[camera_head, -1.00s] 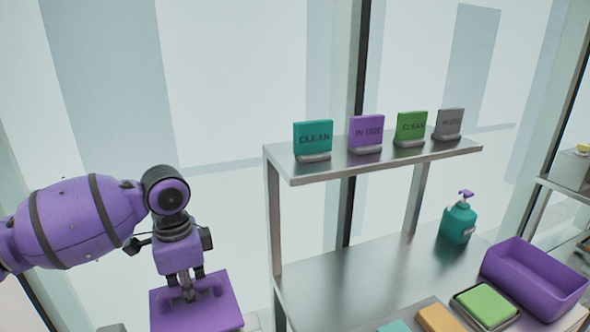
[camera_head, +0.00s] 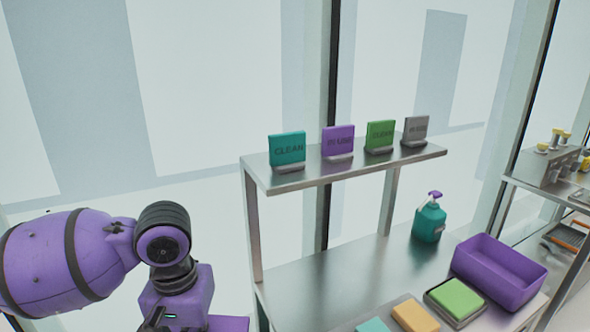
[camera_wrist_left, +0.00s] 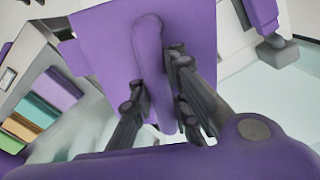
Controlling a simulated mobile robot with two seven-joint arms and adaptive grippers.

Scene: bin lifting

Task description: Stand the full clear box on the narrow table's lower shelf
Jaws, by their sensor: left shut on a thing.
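My left gripper (camera_wrist_left: 158,80) is shut on the raised handle of a flat purple lid (camera_wrist_left: 105,40) in the left wrist view. In the head view only a strip of the purple lid (camera_head: 230,324) shows at the bottom edge, under my left wrist. No clear box walls or contents can be made out beneath the lid. A steel table (camera_head: 330,285) with a raised shelf (camera_head: 340,170) stands right of my left arm. I cannot tell whether it is the narrow table, and no lower shelf shows clearly. My right gripper is out of view.
Teal (camera_head: 287,149), purple (camera_head: 338,140), green (camera_head: 380,135) and grey (camera_head: 415,130) signs stand on the raised shelf. A teal pump bottle (camera_head: 429,222), a purple bin (camera_head: 498,272) and a green pad (camera_head: 456,298) are on the steel table. Another rack (camera_head: 535,175) stands far right.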

